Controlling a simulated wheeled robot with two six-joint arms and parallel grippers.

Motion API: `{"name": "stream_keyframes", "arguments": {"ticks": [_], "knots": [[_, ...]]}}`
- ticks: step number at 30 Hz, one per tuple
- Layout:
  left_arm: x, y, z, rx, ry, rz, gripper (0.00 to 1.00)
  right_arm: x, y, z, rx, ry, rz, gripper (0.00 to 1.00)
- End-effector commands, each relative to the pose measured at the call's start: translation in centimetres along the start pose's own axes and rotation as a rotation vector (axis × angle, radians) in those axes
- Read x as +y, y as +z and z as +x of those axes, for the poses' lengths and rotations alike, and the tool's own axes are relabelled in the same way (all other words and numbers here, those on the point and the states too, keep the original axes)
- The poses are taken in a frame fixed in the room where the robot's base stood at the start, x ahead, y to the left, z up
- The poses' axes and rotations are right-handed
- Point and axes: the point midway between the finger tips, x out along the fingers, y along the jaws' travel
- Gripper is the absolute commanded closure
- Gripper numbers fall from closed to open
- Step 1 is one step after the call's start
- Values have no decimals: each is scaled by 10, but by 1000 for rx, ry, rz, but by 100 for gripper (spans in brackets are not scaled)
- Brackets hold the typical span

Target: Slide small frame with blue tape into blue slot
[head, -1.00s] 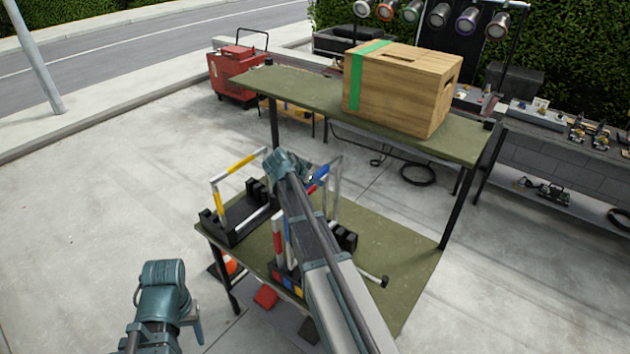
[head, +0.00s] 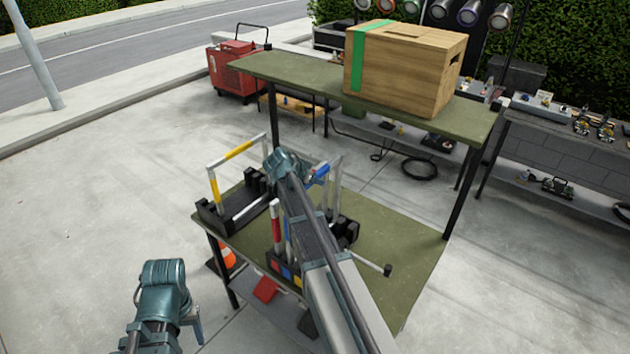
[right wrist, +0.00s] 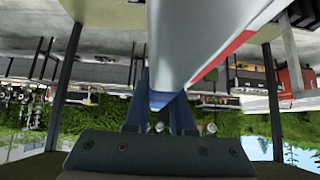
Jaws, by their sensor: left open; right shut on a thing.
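The small frame with blue tape (head: 320,173) is a pale bar frame beside my right gripper (head: 290,168), over the lower green table. My right gripper is shut on it, but my arm hides much of the frame and the grip. In the right wrist view a large pale bar (right wrist: 200,40) with a blue end fills the middle, close to the camera. The slot rack (head: 283,268), with red, blue and yellow marks, is at the table's near edge, partly behind my right arm. My left gripper (head: 170,300) is open and empty, left of the table.
A yellow-taped frame (head: 238,151) stands in a black rack (head: 208,213) at the table's left. A red-taped bar (head: 276,222) stands near the slot rack. A wooden box (head: 405,75) sits on the upper shelf (head: 300,82).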

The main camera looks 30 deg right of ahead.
Motion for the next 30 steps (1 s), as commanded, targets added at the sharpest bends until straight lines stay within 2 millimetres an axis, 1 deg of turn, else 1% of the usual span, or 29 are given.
{"name": "stream_keyframes", "arguments": {"ticks": [1, 18, 30], "knots": [[1, 0, 7, 0, 0, 0, 43, 0, 4, 5, 1, 0, 0, 100], [4, -3, 41, 2, 0, -4, 43, 0, 29, 29, 1, 0, 0, 100], [4, -3, 44, 2, 0, -5, 43, 0, 31, 31, 1, 0, 0, 100]]}}
